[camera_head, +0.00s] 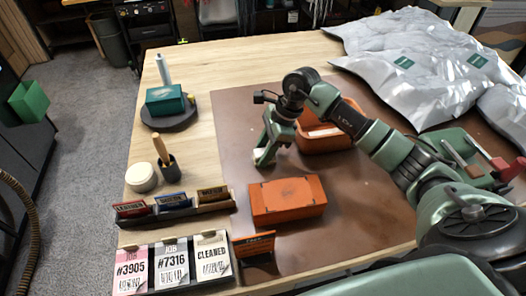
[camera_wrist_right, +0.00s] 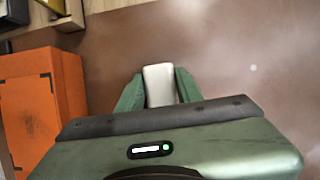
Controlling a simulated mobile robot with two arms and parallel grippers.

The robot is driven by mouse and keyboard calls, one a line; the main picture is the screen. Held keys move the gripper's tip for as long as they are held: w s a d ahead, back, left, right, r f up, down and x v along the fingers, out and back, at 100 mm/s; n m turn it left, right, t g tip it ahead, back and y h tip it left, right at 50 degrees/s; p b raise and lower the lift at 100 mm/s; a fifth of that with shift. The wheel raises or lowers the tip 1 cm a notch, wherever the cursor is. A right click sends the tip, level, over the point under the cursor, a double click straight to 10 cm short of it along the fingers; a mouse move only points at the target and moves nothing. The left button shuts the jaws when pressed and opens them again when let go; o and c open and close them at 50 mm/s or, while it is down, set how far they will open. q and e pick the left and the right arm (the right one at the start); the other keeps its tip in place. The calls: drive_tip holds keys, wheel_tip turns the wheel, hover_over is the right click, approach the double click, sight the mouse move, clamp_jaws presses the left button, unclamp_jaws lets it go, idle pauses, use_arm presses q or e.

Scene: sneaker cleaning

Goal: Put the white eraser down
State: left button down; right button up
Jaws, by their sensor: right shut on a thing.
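The white eraser (camera_wrist_right: 159,84) is a pale block held between the two green fingers of my right gripper (camera_wrist_right: 158,92) in the right wrist view. In the head view my right gripper (camera_head: 262,157) points down over the brown mat (camera_head: 240,130), with the pale eraser (camera_head: 259,154) partly hidden at its fingertips. I cannot tell whether the eraser touches the mat. My left gripper is not in view.
An orange box (camera_head: 287,201) lies in front of the gripper, and an orange bin (camera_head: 325,140) stands just right of it. Job cards (camera_head: 170,265) and label blocks (camera_head: 172,206) line the front left. Silver bags (camera_head: 420,60) lie at the back right. The mat left of the gripper is clear.

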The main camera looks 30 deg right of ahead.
drive_tip(key=o, duration=1.2)
drive_tip(key=shift+r+p, duration=0.25)
drive_tip(key=shift+p, duration=0.05)
drive_tip(key=b+v, duration=0.2)
drive_tip(key=v, duration=0.9)
drive_tip(key=shift+d+r, duration=0.2)
drive_tip(key=shift+r, duration=0.15)
